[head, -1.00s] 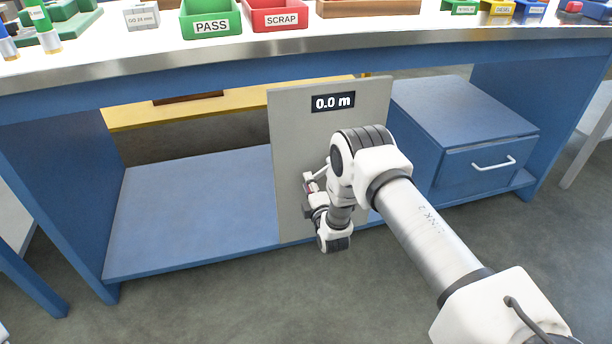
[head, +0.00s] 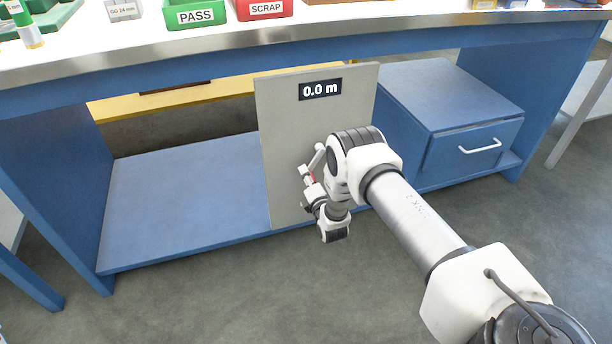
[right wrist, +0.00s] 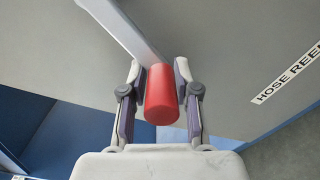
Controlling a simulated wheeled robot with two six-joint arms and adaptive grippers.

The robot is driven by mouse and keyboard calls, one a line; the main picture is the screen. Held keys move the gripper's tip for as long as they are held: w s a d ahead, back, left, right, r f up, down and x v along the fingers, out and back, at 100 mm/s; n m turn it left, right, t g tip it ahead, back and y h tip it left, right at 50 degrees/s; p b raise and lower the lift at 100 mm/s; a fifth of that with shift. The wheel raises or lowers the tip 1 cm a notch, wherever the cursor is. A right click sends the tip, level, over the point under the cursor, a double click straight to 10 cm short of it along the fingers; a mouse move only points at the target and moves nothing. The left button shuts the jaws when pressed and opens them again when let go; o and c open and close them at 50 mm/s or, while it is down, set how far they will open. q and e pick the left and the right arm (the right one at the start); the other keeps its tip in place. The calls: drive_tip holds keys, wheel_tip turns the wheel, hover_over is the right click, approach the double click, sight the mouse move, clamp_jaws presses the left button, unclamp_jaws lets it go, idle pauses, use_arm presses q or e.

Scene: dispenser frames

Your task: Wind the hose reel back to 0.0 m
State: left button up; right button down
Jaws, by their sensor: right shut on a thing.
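The hose reel's grey panel (head: 285,150) stands upright under the bench, with a display (head: 320,90) that reads 0.0 m. A pale crank arm (head: 319,157) shows in front of the panel, partly hidden by my right arm. In the right wrist view the crank arm (right wrist: 122,28) runs to a red handle (right wrist: 160,95). My right gripper (right wrist: 158,82) is shut on the red handle, with a finger on each side of it. In the head view the gripper (head: 309,178) is small and partly hidden. The reel itself is hidden. My left gripper is not in view.
A HOSE REEL label (right wrist: 288,74) is on the panel. A blue drawer unit (head: 470,140) stands right of the panel, and a low blue shelf (head: 180,200) lies to its left. The bench (head: 250,42) overhead carries a PASS bin (head: 195,14) and a SCRAP bin (head: 264,9).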

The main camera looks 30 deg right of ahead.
drive_tip(key=shift+d, duration=0.2)
drive_tip(key=c, duration=0.9)
unclamp_jaws()
drive_tip(key=shift+s+d, duration=0.1)
drive_tip(key=shift+c, duration=0.2)
drive_tip(key=shift+s, duration=0.1)
drive_tip(key=v, duration=1.2)
drive_tip(key=shift+w+r, duration=0.15)
drive_tip(key=shift+w, duration=0.05)
